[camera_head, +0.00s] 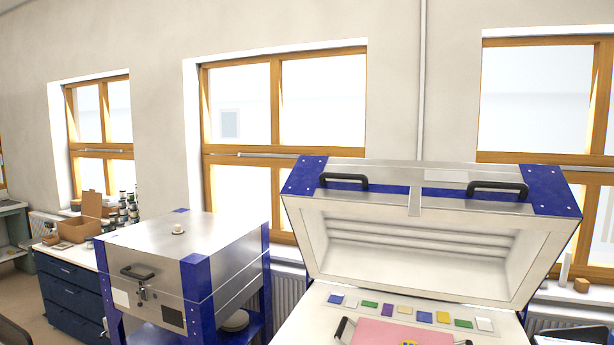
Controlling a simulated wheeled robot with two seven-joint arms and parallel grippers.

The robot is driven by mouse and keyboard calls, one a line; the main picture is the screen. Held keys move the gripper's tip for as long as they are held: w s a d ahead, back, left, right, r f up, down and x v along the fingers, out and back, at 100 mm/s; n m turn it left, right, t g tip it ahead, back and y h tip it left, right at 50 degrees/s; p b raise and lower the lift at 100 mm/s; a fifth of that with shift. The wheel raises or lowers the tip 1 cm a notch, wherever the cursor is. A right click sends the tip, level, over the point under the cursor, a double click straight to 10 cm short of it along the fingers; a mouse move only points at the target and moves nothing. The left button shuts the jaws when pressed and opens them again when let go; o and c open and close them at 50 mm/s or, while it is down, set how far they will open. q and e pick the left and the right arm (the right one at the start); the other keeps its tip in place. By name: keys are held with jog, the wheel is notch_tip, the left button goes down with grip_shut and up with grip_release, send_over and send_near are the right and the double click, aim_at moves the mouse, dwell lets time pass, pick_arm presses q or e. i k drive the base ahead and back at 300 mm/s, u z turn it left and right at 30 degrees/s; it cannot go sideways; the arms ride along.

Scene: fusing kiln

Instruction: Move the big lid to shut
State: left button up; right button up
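The big lid (400,174) belongs to the kiln at the right. It is raised and tilted back, with its pale ribbed inside facing me. Its outside is silver metal with blue corners, and two black handles, a left one (343,181) and a right one (497,188), sit along its front edge. Below it, the pale kiln bed (318,318) is open. Neither of my grippers shows in this view.
In the open kiln lie a row of coloured glass squares (424,317) and a pink sheet (388,333). A second, shut kiln (190,252) stands to the left. Behind it are blue drawers (70,289) and a cardboard box (80,229). Windows line the back wall.

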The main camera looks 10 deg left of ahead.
aim_at(489, 235)
jog(key=u, duration=0.5)
jog(key=i, duration=0.95)
jog(key=u, duration=0.15)
